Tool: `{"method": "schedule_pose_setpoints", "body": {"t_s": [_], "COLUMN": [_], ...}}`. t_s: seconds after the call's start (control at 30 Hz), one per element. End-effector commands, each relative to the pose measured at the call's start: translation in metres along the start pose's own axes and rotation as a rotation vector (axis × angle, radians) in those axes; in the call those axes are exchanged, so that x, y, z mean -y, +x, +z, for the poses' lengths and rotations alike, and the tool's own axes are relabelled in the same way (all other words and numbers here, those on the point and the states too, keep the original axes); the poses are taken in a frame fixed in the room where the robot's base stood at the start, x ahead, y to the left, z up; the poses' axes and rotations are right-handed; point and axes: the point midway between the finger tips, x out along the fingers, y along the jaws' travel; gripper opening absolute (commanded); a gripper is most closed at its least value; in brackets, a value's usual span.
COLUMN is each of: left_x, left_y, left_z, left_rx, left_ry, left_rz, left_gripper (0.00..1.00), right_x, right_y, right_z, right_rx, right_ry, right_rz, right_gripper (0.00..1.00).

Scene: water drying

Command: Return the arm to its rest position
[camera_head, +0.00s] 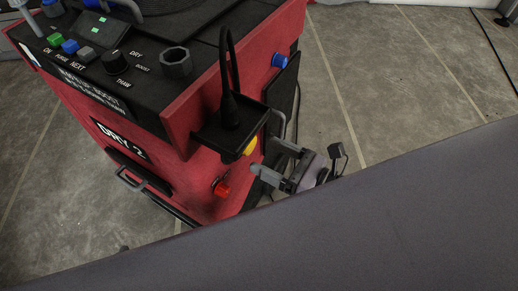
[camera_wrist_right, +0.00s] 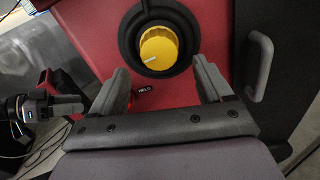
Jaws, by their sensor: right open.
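My right gripper (camera_head: 263,157) is open and empty beside the right side of the red machine (camera_head: 185,185). Its two fingers point at the yellow knob (camera_head: 250,146). In the right wrist view the yellow knob (camera_wrist_right: 165,48) sits in a black round mount just beyond and between the open fingertips (camera_wrist_right: 161,72). A gap shows between the fingers and the knob, and neither finger grips it. My left gripper is not seen in the head view.
A black tray-like holder (camera_head: 215,140) with an upright black wand juts out above the yellow knob. A red knob (camera_head: 221,189) and a blue knob (camera_head: 279,60) are on the same side. A grey handle (camera_wrist_right: 261,66) stands close on the right. Tiled floor (camera_head: 400,70) lies open beyond.

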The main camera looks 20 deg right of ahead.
Motion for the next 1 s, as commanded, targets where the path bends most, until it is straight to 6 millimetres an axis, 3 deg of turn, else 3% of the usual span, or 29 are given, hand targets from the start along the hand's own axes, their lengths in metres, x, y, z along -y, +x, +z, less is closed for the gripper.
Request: {"method": "schedule_pose_setpoints", "body": {"t_s": [0.2,0.8,1.0], "left_x": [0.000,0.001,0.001], "left_y": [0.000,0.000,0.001], "left_z": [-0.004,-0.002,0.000], "left_rx": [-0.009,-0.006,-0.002], "left_ry": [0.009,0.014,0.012], "left_rz": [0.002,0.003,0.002], "left_gripper": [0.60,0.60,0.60], "right_x": [0.000,-0.001,-0.010], "right_y": [-0.016,-0.017,-0.018], "right_z": [0.000,0.000,-0.013], "right_rx": [0.000,-0.001,-0.061], "right_ry": [0.001,-0.005,-0.219], "right_rz": [0.001,0.001,0.020], "right_gripper": [0.79,0.79,0.79]}}
